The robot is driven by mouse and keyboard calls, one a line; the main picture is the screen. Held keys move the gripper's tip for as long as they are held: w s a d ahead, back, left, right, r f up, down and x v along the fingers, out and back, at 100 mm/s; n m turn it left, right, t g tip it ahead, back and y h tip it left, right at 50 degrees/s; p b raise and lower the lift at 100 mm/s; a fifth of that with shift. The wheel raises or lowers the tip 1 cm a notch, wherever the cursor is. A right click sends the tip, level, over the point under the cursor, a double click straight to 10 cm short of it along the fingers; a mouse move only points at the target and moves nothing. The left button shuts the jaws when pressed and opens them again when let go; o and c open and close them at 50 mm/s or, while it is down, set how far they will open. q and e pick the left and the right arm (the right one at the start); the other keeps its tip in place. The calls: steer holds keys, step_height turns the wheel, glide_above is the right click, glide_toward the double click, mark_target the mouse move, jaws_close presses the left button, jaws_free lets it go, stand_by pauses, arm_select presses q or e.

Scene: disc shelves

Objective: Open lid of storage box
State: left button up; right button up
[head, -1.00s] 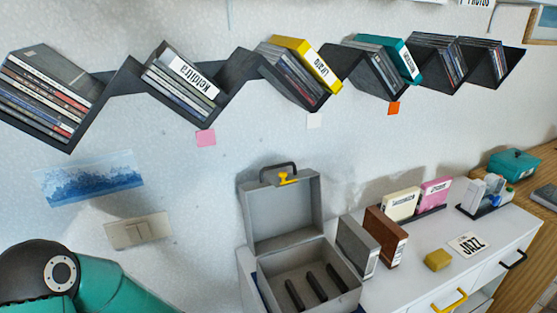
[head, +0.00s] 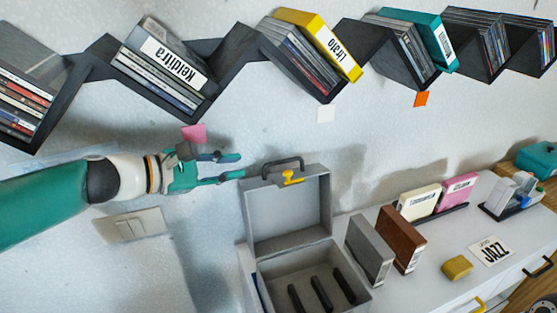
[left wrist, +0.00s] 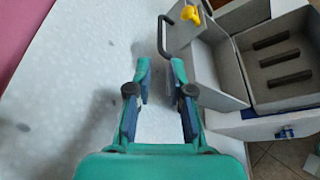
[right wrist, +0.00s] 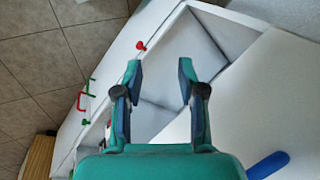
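The grey storage box (head: 300,272) stands on the white cabinet with its lid (head: 290,218) raised upright at the back. The lid has a dark handle (head: 282,163) and a yellow latch (head: 292,177). Dark dividers show inside the box. My left gripper (head: 241,166) is open and empty, just left of the lid's handle and apart from it. In the left wrist view the open fingers (left wrist: 158,72) are beside the box lid (left wrist: 215,65). My right gripper (right wrist: 156,70) is open and empty in the right wrist view; it is not in the head view.
A grey case (head: 369,249) and a brown case (head: 401,239) stand right of the box. A yellow block (head: 457,267) and a JAZZ card (head: 491,251) lie further right. Zigzag disc shelves (head: 228,57) hang on the wall above. The wall left of the box is otherwise fairly open.

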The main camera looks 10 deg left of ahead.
mark_target(276, 164)
arm_select(q)
steer(key=p+x, duration=0.1)
steer(key=x, duration=1.1)
jaws_close()
steer(key=shift+f, duration=0.1)
